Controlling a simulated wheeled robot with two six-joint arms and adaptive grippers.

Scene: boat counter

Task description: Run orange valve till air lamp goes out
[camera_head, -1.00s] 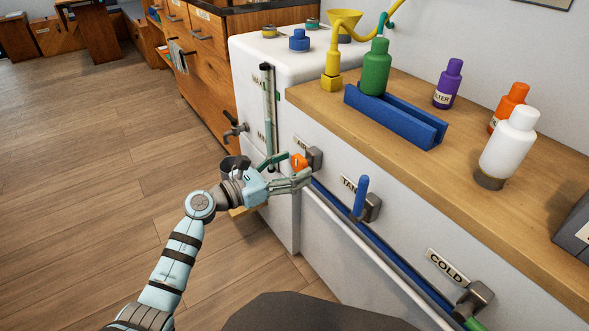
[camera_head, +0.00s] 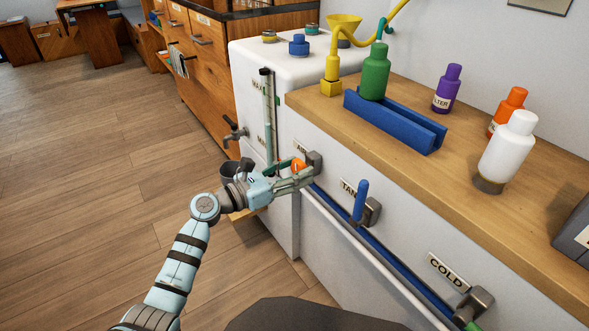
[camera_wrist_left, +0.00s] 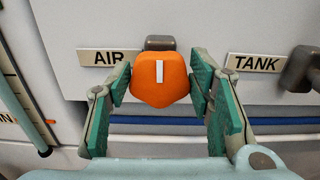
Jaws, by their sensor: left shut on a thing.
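The orange valve (camera_head: 298,166) is a knob on the white front panel. In the left wrist view the orange valve (camera_wrist_left: 161,82) has a white bar mark standing upright, just right of the AIR label (camera_wrist_left: 101,57). My left gripper (camera_head: 298,176) is at the valve. In the left wrist view its green-padded fingers (camera_wrist_left: 162,92) stand on either side of the knob, shut on it. The fingers partly hide the knob and its label in the head view. I can make out no lit air lamp in either view. My right gripper is out of view.
A blue lever (camera_head: 361,200) by the TANK label and a grey COLD valve (camera_head: 474,302) sit further right along the panel. A blue pipe and a white rail run below. Several bottles, including a green bottle (camera_head: 375,72), stand on the wooden counter (camera_head: 430,180).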

